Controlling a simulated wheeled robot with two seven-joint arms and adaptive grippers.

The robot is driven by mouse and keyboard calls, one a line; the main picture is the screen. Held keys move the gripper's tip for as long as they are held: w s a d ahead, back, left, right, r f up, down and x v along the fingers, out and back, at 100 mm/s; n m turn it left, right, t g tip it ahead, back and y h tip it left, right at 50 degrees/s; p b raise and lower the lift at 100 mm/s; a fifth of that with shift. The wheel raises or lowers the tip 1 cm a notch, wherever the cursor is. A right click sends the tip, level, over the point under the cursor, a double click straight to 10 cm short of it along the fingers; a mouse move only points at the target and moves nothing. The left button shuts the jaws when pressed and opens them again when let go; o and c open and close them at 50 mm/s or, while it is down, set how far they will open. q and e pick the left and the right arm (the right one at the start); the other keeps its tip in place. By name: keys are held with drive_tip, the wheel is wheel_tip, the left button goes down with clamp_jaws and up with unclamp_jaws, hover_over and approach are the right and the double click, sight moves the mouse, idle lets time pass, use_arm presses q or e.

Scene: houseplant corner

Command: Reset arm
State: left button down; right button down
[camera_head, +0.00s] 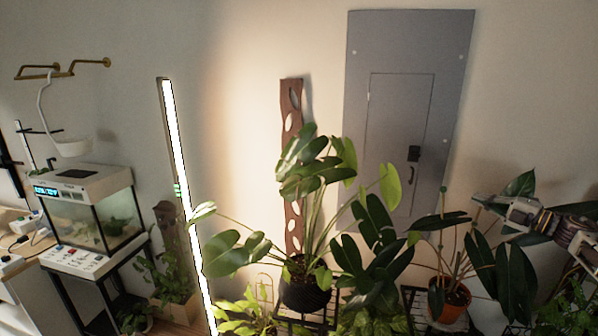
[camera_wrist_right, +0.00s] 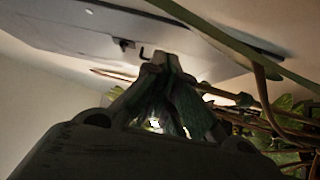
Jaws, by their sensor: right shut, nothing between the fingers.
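My right gripper (camera_head: 480,200) comes in from the right edge in the head view, among the leaves above the plant in the orange pot (camera_head: 449,299). In the right wrist view my right gripper (camera_wrist_right: 160,62) has its fingertips together and nothing between them. Thin stems pass close to it on the right of that view. My left gripper is not in view.
A large plant in a black pot (camera_head: 304,284) stands at the middle. A lit light bar (camera_head: 187,190) leans left of it. A grey wall panel (camera_head: 408,100) is behind. A fish tank (camera_head: 112,214) stands at the left.

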drive_tip(key=w+a+f+m+t+h, duration=0.1)
drive_tip(key=a+f+m+h, duration=0.3)
drive_tip(key=a+f, duration=0.6)
drive_tip(key=a+f+m+t+h, duration=0.2)
drive_tip(key=a+f+m, duration=0.4)
drive_tip(key=a+f, duration=0.45)
drive_tip(key=s+a+f+m+g+h, duration=0.4)
drive_tip(key=s+a+f+m, duration=0.3)
drive_tip(key=s+a+f, duration=0.3)
drive_tip(key=s+a+f+m+g, duration=0.1)
drive_tip(key=s+m+g, duration=0.15)
drive_tip(key=s, duration=0.85)
drive_tip(key=s+a+f+m+g, duration=0.15)
drive_tip(key=s+g, duration=0.25)
drive_tip(key=s, duration=0.7)
drive_tip(key=s+a+f+m+g, duration=0.15)
drive_tip(key=s+g, duration=0.25)
drive_tip(key=s, duration=0.6)
drive_tip(key=s+f+g, duration=0.1)
drive_tip(key=s+f, duration=0.2)
drive_tip(key=f, duration=3.1)
drive_tip(key=s+d+f, duration=0.2)
drive_tip(key=s+f, duration=0.7)
drive_tip(key=s, duration=0.2)
drive_tip(key=s+d+f+g, duration=0.1)
drive_tip(key=s+d+f, duration=0.1)
drive_tip(key=s+f, duration=0.8)
drive_tip(key=shift+s+h, duration=0.4)
drive_tip(key=shift+s, duration=0.2)
